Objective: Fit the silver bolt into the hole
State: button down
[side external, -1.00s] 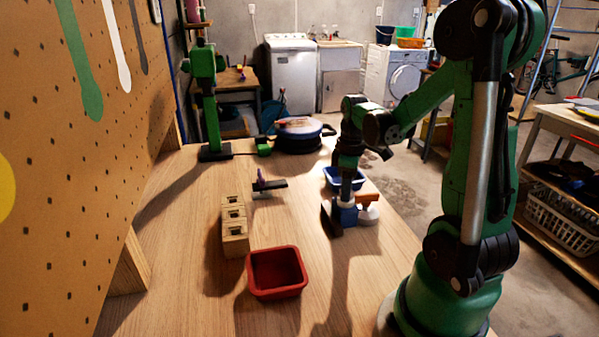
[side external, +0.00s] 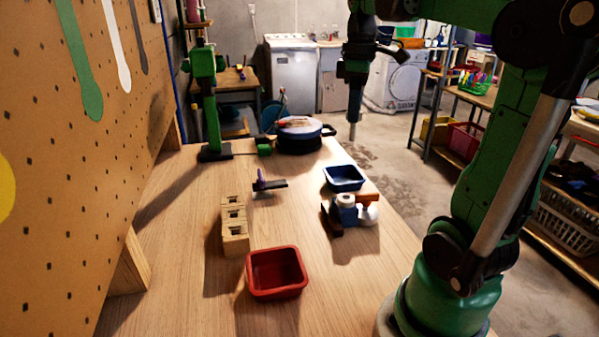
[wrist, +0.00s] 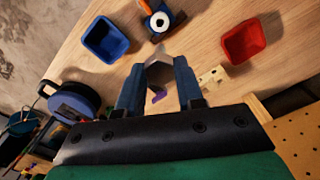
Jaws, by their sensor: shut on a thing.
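My gripper (side external: 355,115) is raised high above the far right part of the table, shut on the silver bolt (side external: 353,131), which hangs downward. In the wrist view the bolt's hexagonal end (wrist: 160,73) shows between the two blue fingers. A tan block fixture (side external: 235,240) with several dark openings stands left of centre on the table, apart from the bolt. Part of it shows in the wrist view (wrist: 212,80), beyond the right finger. A blue holder with a white ring (side external: 346,199) and a dark centre stands further right; the ring also shows in the wrist view (wrist: 160,21).
A red tray (side external: 276,290) stands at the front and a blue tray (side external: 344,185) behind the blue holder. A small purple and black item (side external: 268,184) lies mid-table. A round blue-lidded thing (side external: 299,143) is at the back. A pegboard (side external: 90,200) bounds the left.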

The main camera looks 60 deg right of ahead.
notch_tip(320, 180, up, 2)
jog(key=shift+r, duration=0.1)
jog(key=shift+w+r, duration=0.2)
jog(key=shift+w, duration=0.05)
jog(key=w+a+f+n, duration=0.3)
jog(key=w+a+f, duration=0.2)
jog(key=w+a, duration=0.2)
jog(key=w+a+f+n, duration=0.3)
jog(key=w+a+f, duration=0.2)
jog(key=w+a, duration=0.3)
jog(key=shift+w, duration=1.15)
jog(key=shift+f, duration=0.15)
jog(key=shift+f, duration=4.2)
jog(key=shift+f, duration=0.2)
jog(key=shift+f, duration=0.85)
